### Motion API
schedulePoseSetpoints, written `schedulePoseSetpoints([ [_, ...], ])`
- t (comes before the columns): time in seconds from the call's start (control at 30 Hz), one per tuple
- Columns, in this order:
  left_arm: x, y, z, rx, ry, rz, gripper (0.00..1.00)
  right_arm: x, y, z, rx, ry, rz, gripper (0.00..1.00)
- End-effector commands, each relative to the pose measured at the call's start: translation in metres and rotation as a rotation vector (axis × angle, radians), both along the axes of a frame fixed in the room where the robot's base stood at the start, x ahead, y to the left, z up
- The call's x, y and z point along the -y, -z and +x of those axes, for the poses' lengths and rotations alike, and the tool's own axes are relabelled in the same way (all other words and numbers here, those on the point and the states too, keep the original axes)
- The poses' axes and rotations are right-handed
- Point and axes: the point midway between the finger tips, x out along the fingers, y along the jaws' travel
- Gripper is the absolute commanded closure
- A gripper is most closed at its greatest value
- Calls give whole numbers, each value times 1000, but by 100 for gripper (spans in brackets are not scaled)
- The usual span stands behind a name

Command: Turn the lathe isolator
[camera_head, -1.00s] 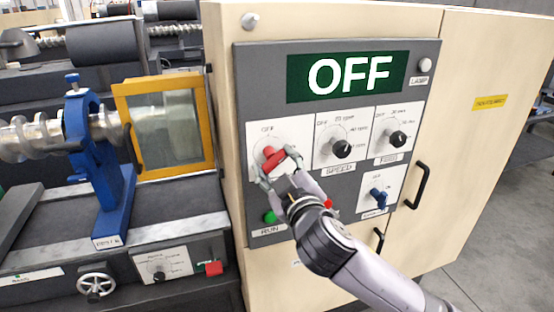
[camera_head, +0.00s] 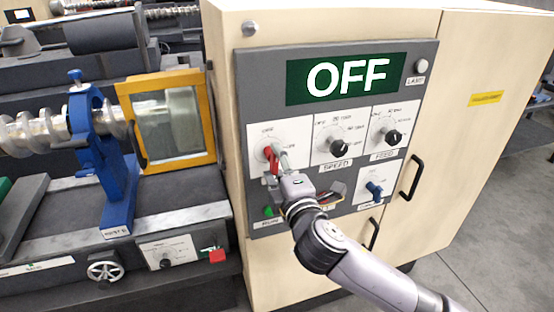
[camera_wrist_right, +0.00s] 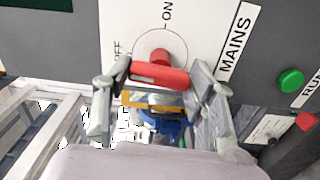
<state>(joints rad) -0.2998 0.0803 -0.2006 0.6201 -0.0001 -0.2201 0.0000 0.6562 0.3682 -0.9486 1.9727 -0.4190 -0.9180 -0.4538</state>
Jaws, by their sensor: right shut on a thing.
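The lathe isolator is a red bar handle (camera_head: 270,160) on a white plate at the left of the grey control panel. In the right wrist view the handle (camera_wrist_right: 158,76) lies between both fingers, on a plate marked ON, OFF and MAINS. My right gripper (camera_head: 277,162) is shut on the handle; its fingers also show in the wrist view (camera_wrist_right: 161,80). In the head view the handle stands nearly upright, and the fingers partly cover it. The green display (camera_head: 346,78) reads OFF. My left gripper is not in view.
Black SPEED (camera_head: 337,146) and FEED (camera_head: 393,136) knobs and a blue switch (camera_head: 374,189) sit right of the handle. A green button (camera_head: 268,211) is below it. A yellow-framed guard (camera_head: 167,120) and blue rest (camera_head: 105,160) stand left. Black door handles (camera_head: 412,178) stick out.

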Motion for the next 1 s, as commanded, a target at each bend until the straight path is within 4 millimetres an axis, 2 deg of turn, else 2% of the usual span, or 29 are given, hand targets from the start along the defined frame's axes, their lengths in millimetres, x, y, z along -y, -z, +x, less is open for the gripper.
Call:
schedulePoseSetpoints([
  [0.3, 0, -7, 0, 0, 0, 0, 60, 0, 1, 0, 25, -1, -83, 76],
  [0.77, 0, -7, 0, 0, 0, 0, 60, 0, 2, 0, 28, -1, -93, 76],
  [0.8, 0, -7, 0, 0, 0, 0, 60, 0, 2, 0, 28, -1, -93, 46],
  [1.0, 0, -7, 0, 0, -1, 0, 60, 0, 1, 0, 27, -1, -91, 33],
])
